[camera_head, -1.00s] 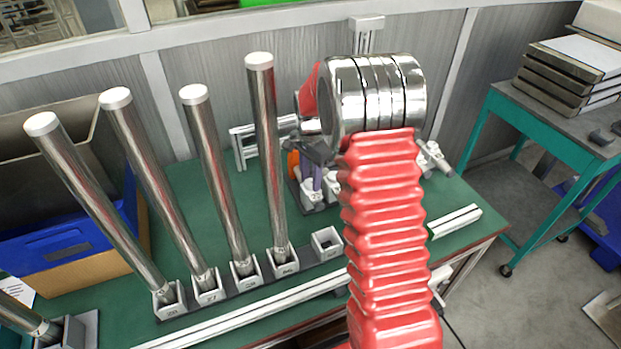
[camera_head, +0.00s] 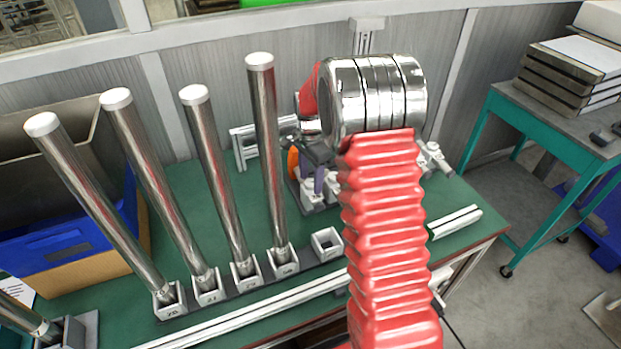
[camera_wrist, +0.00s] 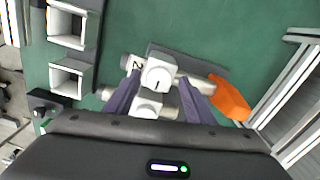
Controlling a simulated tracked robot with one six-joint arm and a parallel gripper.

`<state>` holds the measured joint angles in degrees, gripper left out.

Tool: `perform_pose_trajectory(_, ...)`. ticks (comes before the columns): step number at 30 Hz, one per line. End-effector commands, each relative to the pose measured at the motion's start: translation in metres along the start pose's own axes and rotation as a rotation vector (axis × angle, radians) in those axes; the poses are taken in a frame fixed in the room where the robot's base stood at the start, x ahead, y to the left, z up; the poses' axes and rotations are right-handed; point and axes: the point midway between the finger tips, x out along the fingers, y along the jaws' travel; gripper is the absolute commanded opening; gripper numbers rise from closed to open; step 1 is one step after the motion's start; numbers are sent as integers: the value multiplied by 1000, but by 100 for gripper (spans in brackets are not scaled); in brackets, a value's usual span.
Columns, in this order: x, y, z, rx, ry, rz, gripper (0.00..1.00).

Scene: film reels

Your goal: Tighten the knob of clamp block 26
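In the wrist view a white clamp block (camera_wrist: 135,63) with a partly visible "2" lies below my gripper (camera_wrist: 160,84); its full number cannot be read. A pale round knob (camera_wrist: 158,73) with a dark mark stands between the two purple fingers. The fingers are apart, one on each side, and I see no clear grip on the knob. A second white clamp part (camera_wrist: 150,105) lies nearer the palm. In the head view my gripper (camera_head: 314,178) points down at white clamp blocks (camera_head: 311,198) on the bench, partly hidden by my arm.
An orange piece (camera_wrist: 229,98) lies close right of the fingers. Tall steel rods in sockets stand left of the arm, the nearest rod (camera_head: 265,150) close by. An empty square socket (camera_head: 326,243) and a white rail (camera_head: 255,308) lie in front. Green bench (camera_wrist: 200,30) is bare beyond the blocks.

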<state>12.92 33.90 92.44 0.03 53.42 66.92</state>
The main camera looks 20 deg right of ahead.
Motion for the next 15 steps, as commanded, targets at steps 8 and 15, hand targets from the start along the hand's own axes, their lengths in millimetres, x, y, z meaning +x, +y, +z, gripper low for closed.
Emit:
perform_pose_trajectory(8,0,1,0,0,-1,3,51)
perform_pose_trajectory(15,-17,0,0,0,0,1,51)
